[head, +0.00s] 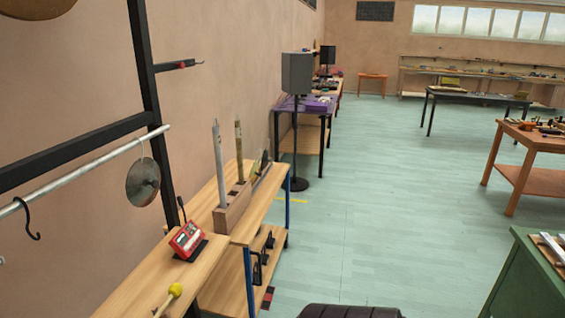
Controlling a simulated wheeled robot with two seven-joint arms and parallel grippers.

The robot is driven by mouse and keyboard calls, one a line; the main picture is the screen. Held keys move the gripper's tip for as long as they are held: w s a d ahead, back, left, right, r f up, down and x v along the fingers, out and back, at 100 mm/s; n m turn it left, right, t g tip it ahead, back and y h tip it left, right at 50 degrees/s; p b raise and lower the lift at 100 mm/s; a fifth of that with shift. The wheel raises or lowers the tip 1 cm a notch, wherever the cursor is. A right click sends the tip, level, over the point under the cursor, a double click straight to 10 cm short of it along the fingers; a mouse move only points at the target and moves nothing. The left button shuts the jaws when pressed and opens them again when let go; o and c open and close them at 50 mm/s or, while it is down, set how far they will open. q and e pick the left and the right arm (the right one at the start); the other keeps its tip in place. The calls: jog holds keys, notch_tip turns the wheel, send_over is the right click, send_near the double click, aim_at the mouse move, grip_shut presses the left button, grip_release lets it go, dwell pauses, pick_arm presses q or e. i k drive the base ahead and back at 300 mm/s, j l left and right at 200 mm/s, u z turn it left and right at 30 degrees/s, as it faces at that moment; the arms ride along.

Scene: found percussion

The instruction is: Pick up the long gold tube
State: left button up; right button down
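A long, thin, dull gold tube (239,150) stands upright in a wooden block rack (232,212) on the bench along the left wall. A taller silver-grey tube (219,163) stands in the same rack, nearer to me and to the left of it. The lower end of the gold tube is hidden in the rack. Neither of my grippers is in view.
Behind the rack are flat upright pieces (262,165). A red device (187,238) and a yellow mallet head (175,289) lie nearer on the wooden bench (145,280). A metal rail (90,165) with a hanging disc (143,182) crosses the left. The floor (390,215) right of the bench is clear.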

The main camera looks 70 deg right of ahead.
aim_at(239, 157)
jog(key=z, duration=1.95)
jog(key=i+l+u, duration=0.1)
jog(key=i+l, duration=0.2)
jog(key=i+l+u, duration=0.15)
jog(key=i+l, duration=0.15)
jog(key=i+l+u, duration=0.1)
jog(key=i+l, duration=0.25)
jog(key=i+l+u, duration=0.1)
jog(key=i+l, duration=0.3)
jog(key=i+l+u, duration=0.1)
jog(key=i+l, duration=0.2)
jog(key=i+l+u, duration=0.15)
jog(key=l, duration=0.4)
jog(key=i+l+u, duration=0.1)
jog(key=i+l, duration=0.25)
jog(key=i+l+u, duration=0.1)
jog(key=i+l, duration=0.15)
jog(key=l, duration=0.35)
